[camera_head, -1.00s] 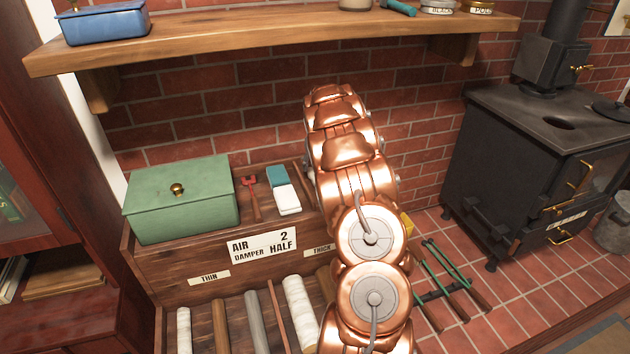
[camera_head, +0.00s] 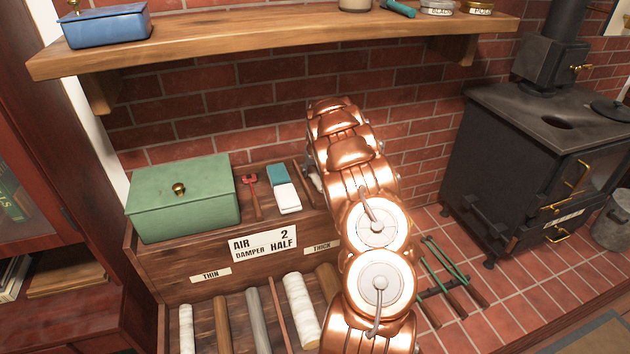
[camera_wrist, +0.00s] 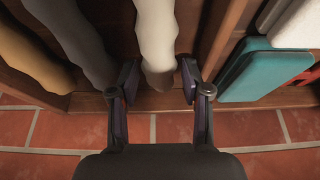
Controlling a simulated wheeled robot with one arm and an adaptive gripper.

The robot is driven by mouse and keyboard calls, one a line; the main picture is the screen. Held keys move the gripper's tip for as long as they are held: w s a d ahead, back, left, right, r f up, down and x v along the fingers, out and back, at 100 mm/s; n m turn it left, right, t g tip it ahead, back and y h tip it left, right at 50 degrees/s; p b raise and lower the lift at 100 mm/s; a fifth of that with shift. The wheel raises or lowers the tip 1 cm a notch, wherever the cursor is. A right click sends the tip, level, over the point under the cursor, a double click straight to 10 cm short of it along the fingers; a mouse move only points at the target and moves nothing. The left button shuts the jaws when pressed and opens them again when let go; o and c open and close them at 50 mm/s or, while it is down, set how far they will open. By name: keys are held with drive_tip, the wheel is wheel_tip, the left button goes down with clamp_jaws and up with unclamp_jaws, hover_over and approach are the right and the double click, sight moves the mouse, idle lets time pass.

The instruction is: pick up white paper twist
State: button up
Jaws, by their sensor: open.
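The white paper twist (camera_wrist: 155,35) shows in the wrist view as a pale, rounded length running down from the top edge. Its lower end lies between the two fingers of my gripper (camera_wrist: 159,84). The fingers are spread, one on each side, with a small gap visible at least on the right; I cannot tell how deep they reach around it. In the head view my copper arm hides the gripper and most of what lies beneath it.
A grey twist (camera_wrist: 75,40) and a tan one (camera_wrist: 25,55) lie left in the wrist view. A wooden divider (camera_wrist: 218,40) and a teal block (camera_wrist: 255,72) stand right. The head view shows a green box (camera_head: 182,205), a wooden shelf (camera_head: 280,42) above and a black stove (camera_head: 530,150).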

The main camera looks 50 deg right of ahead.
drive_tip(key=shift+f+b, duration=0.25)
drive_tip(key=shift+b, duration=0.1)
idle(0.3)
drive_tip(key=c, duration=0.6)
drive_tip(key=shift+r, duration=0.15)
